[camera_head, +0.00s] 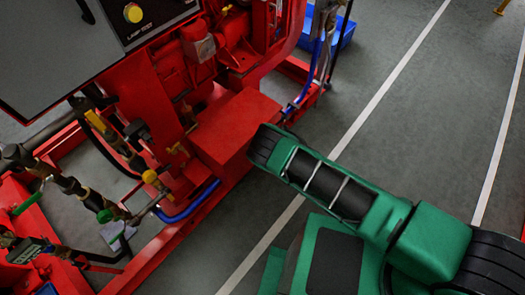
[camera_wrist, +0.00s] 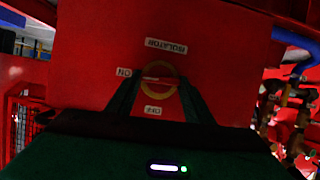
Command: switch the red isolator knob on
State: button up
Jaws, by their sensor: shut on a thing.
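The red isolator knob (camera_wrist: 158,79) sits inside a yellow ring on a red panel, in the middle of the wrist view. A small pale mark on it lies on its left side, towards the ON label (camera_wrist: 124,72). The OFF label (camera_wrist: 153,110) is below it, and the ISOLATOR label (camera_wrist: 166,46) is above it; the lettering appears upside down. My gripper (camera_wrist: 159,84) has its two dark fingers on either side of the knob, shut on it. In the head view my arm's end meets the red box (camera_head: 232,125); the gripper and knob are hidden there.
The red pumpset frame, pipes and valves fill the left of the head view. A blue hose (camera_head: 188,205) runs below the box. A grey control panel (camera_head: 70,50) stands at upper left. The grey floor (camera_head: 400,130) to the right is clear.

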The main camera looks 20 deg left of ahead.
jog(key=shift+m+g, duration=0.3)
jog(key=o, duration=1)
jog(key=shift+o, duration=0.2)
